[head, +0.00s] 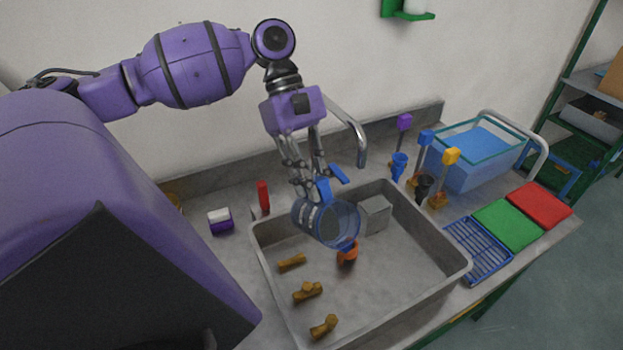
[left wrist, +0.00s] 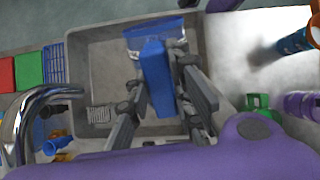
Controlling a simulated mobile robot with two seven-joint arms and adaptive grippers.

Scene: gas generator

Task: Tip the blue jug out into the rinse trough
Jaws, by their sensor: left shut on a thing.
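The blue jug (head: 338,222) is a see-through blue vessel with a solid blue handle. My left gripper (head: 318,188) is shut on its handle and holds it over the grey rinse trough (head: 405,268). In the head view the jug lies tipped on its side, its round end facing right and toward the viewer. I cannot tell whether liquid is in it. In the left wrist view the blue handle (left wrist: 156,75) sits between the fingers, with the trough (left wrist: 97,70) behind. The gripper hides part of the jug. My right gripper is not in view.
Several brass fittings (head: 308,292), an orange fitting (head: 347,254) and a grey block (head: 375,215) lie in the trough. A curved metal tap (head: 350,125) rises behind it. A blue rack (head: 478,250), coloured mats and a blue-filled tank (head: 475,160) stand at right.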

